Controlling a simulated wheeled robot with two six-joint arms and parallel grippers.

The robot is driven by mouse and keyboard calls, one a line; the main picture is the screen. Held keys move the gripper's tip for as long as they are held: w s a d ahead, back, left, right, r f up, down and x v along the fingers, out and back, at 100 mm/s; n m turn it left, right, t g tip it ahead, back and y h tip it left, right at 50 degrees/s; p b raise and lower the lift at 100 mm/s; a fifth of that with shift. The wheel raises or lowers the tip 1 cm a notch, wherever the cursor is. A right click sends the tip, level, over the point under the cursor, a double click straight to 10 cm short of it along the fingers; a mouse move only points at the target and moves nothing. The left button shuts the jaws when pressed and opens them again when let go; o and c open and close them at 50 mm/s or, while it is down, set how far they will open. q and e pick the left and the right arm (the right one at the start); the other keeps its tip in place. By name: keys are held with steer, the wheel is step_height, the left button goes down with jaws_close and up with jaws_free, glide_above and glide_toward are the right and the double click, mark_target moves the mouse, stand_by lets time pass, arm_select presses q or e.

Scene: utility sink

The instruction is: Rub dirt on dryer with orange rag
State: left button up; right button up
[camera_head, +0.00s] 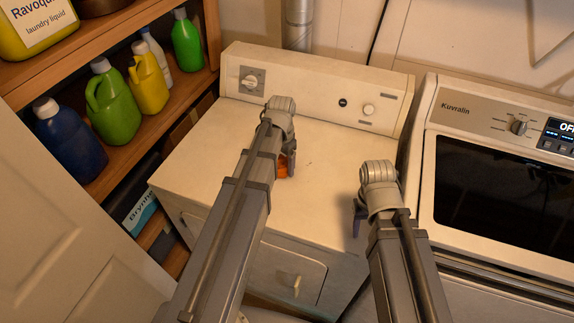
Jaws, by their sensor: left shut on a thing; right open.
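The dryer (215,150) is the off-white machine in the middle, with a raised control panel at its back and a door on its front. My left gripper (288,165) is over the middle of the dryer's top, shut on the orange rag (283,170). Only a small part of the rag shows below the wrist; the arm hides the rest. The rag is at or close to the top surface; contact is hard to tell. A tiny dark speck shows on the top just right of the rag. My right gripper (358,218) is open and empty near the dryer's right front edge.
A wooden shelf (155,110) with several bottles stands left of the dryer. A washer-like machine (500,185) marked Kuvralin, with a dark glass lid, stands close on the right. A white door panel (60,240) is at lower left. The dryer's top is otherwise clear.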

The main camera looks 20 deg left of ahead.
arm_select(q)
steer(key=shift+w, duration=0.15)
steer(key=shift+w+d+f, duration=0.1)
steer(key=shift+w+f, duration=0.05)
steer(key=shift+w, duration=1.5)
arm_select(e)
steer(key=shift+f, duration=0.1)
arm_select(q)
steer(key=shift+w, duration=1.85)
steer(key=shift+w+d, duration=0.1)
steer(key=shift+w, duration=1.6)
arm_select(e)
steer(key=shift+s, duration=0.1)
steer(key=shift+f, duration=0.1)
arm_select(q)
steer(key=shift+a, duration=1.6)
